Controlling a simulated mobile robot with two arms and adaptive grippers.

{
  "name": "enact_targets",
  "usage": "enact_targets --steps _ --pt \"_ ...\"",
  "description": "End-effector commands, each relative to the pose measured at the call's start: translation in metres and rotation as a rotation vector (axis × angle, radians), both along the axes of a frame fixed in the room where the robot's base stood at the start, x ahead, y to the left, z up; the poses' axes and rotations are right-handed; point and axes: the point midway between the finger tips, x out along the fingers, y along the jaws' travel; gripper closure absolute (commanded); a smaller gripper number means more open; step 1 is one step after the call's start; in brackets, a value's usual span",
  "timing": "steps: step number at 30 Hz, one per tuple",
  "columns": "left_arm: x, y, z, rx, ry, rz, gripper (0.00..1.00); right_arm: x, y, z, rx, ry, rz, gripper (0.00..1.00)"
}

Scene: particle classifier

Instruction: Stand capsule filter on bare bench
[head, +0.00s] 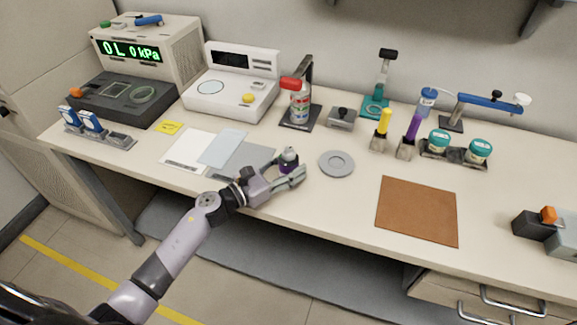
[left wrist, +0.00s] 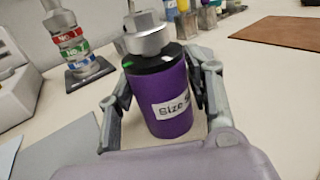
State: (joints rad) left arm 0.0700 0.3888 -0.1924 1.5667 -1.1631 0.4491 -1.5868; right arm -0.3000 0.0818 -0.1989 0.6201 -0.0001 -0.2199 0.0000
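The capsule filter appears to be the purple cylinder (head: 288,165) with a black shoulder and a grey metal top, near the bench's front edge. In the left wrist view the cylinder (left wrist: 170,100) is nearly upright and carries a white label starting "Size". My left gripper (head: 291,175) reaches it from the front left. Its fingers (left wrist: 160,95) lie along both sides and appear shut on it. Its base is partly hidden in the head view, so I cannot tell whether it touches the bench (head: 330,195). My right gripper is out of view.
A grey round plate (head: 337,164) lies just right of the cylinder, and a brown mat (head: 417,210) farther right. Grey, blue and white sheets (head: 190,150) lie left. Bare bench shows between plate and mat.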

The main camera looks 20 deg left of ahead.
Motion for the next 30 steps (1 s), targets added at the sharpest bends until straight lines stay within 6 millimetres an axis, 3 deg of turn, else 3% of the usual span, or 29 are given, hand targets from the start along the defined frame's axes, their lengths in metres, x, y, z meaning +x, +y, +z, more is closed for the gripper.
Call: enact_targets --steps 5,17,30 --pt "0.000 0.000 0.000 0.000 0.000 0.000 0.39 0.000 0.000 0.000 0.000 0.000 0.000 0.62" --pt "0.000 0.000 0.006 -0.001 0.001 0.000 0.39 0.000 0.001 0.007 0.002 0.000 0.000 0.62" --pt "-0.073 0.052 -0.001 0.002 0.004 -0.001 0.39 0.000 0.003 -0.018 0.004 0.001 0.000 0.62"
